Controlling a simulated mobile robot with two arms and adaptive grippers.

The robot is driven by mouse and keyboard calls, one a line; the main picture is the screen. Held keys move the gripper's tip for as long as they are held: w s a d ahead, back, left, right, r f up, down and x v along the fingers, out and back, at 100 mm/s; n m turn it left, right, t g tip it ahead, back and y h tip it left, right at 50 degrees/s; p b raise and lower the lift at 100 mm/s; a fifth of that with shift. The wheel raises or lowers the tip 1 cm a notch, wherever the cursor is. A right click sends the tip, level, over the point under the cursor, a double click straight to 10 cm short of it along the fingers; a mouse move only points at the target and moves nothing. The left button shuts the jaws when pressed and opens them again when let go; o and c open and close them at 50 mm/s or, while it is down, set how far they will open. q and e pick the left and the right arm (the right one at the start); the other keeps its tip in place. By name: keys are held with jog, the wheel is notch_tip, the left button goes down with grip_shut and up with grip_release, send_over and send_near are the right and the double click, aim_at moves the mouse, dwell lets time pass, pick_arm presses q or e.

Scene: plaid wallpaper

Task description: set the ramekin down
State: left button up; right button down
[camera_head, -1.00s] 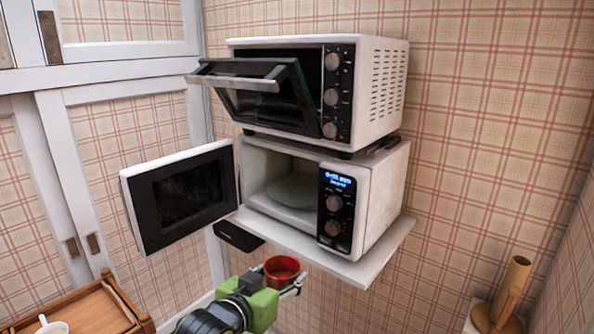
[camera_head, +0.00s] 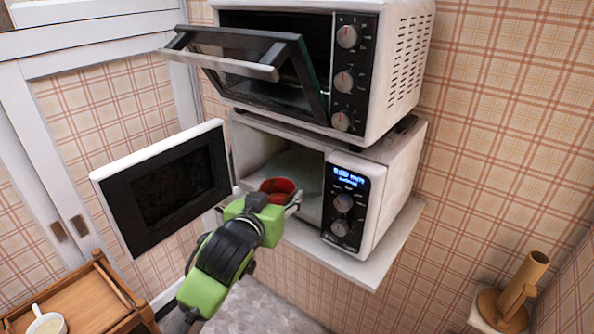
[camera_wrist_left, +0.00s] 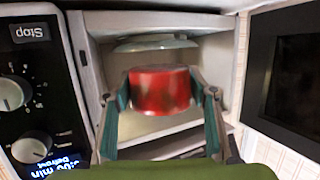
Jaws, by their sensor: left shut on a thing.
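The red ramekin (camera_head: 279,189) is in my left gripper (camera_head: 272,200), at the mouth of the open microwave (camera_head: 385,185). In the left wrist view the ramekin (camera_wrist_left: 160,90) sits between the two fingers of the left gripper (camera_wrist_left: 162,95), which is shut on it. The microwave's glass plate (camera_wrist_left: 155,42) shows beyond the ramekin, inside the cavity. The ramekin appears held off any surface. My right gripper is not in view.
The microwave door (camera_head: 165,190) stands open to the left. A toaster oven (camera_head: 400,60) with its door (camera_head: 250,75) tilted open sits on top. The shelf (camera_head: 350,268) carries both. A wooden tray cart (camera_head: 85,300) with a white cup (camera_head: 47,322) is lower left.

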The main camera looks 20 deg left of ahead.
pick_arm(q)
jog(key=p, duration=0.3)
send_over(297, 173)
jog(key=s, duration=0.2)
jog(key=shift+w+d+f, duration=0.1)
jog(key=shift+w+p, duration=0.45)
jog(key=shift+w, duration=0.55)
notch_tip(297, 173, down, 3)
jog(key=shift+p, duration=0.95)
jog(key=shift+s, duration=0.2)
jog(key=o, duration=1.2)
jog(key=shift+w+f, duration=0.1)
jog(key=shift+f, duration=0.05)
